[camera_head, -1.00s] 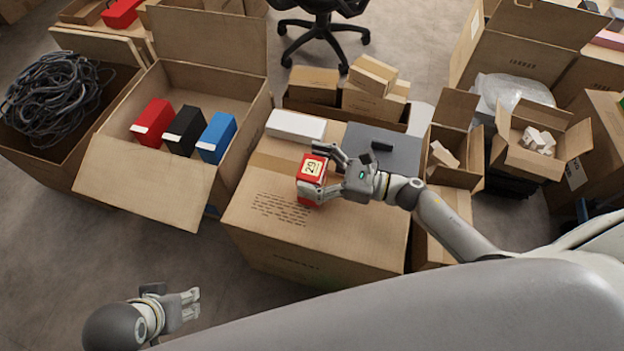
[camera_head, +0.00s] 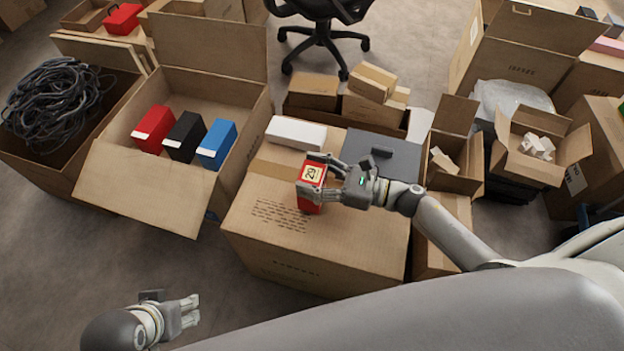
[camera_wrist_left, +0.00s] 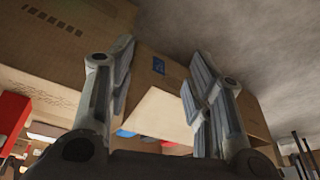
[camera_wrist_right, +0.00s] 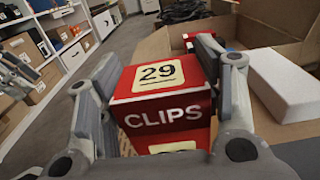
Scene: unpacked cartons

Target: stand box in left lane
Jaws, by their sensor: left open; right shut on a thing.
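A red box (camera_head: 311,188) with a cream "29" label is held by my right gripper (camera_head: 325,182) over the large closed carton. The right wrist view shows this red box (camera_wrist_right: 162,95) between both fingers, with "29" and "CLIPS" on it. In the head view it looks upright; whether it touches the carton top I cannot tell. The open carton (camera_head: 133,188) at left holds a red box (camera_head: 153,126), a black box (camera_head: 183,137) and a blue box (camera_head: 216,144) side by side. My left gripper (camera_head: 192,311) is open and empty at lower left, away from the cartons.
The large closed carton (camera_head: 285,268) stands in the middle. A white box (camera_head: 296,132) and a dark grey flat case (camera_head: 385,155) are on it. A carton of black cable (camera_head: 55,105) is at far left. Small open cartons (camera_head: 540,145) stand at right. Floor at lower left is clear.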

